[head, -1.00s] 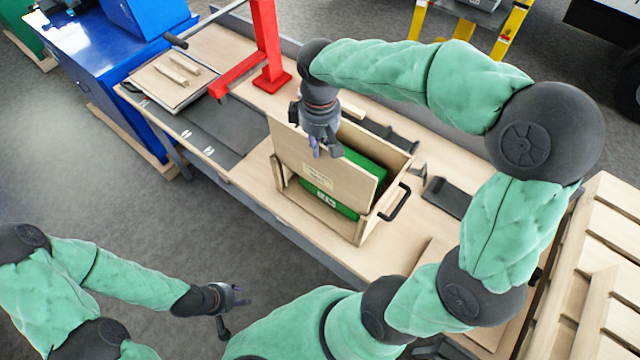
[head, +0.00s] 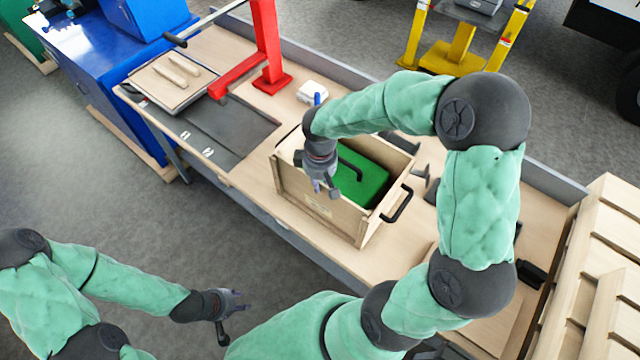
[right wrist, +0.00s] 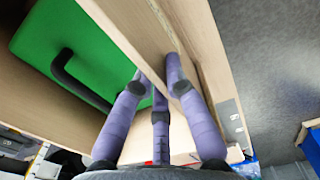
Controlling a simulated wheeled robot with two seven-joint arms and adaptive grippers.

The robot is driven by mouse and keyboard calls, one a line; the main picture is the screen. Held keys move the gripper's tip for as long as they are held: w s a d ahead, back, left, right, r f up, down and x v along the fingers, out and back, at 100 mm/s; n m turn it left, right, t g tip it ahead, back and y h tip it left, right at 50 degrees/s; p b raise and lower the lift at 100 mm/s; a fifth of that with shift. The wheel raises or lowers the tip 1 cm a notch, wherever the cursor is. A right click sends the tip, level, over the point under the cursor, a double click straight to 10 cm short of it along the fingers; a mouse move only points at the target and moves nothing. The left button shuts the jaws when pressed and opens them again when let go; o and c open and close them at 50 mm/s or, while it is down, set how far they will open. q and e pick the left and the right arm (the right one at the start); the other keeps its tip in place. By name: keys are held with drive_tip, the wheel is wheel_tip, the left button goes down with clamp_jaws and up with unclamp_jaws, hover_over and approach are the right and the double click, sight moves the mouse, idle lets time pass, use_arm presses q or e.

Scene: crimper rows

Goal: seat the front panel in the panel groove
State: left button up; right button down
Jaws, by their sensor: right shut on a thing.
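The wooden front panel (head: 316,206) with a small label stands at the near side of the wooden crate (head: 402,168). It is about level with the crate sides; I cannot tell whether its lower edge is fully down in the groove, which is hidden. My right gripper (head: 324,188) is shut on the panel's top edge from above. In the right wrist view the fingers (right wrist: 158,84) straddle the panel (right wrist: 140,28), with another wooden strip (right wrist: 204,50) alongside it. My left gripper (head: 236,302) is open and empty, off the bench at lower left.
A green case (head: 362,178) with a dark handle sits inside the crate. A black handle (head: 397,204) is on the crate's right end. A red stand (head: 270,60) and a white item (head: 312,91) are behind it. A dark mat (head: 226,128) lies left on the bench (head: 245,180).

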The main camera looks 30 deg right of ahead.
drive_tip(key=shift+f, duration=0.3)
drive_tip(key=shift+f, duration=0.2)
drive_tip(key=c, duration=1.3)
unclamp_jaws()
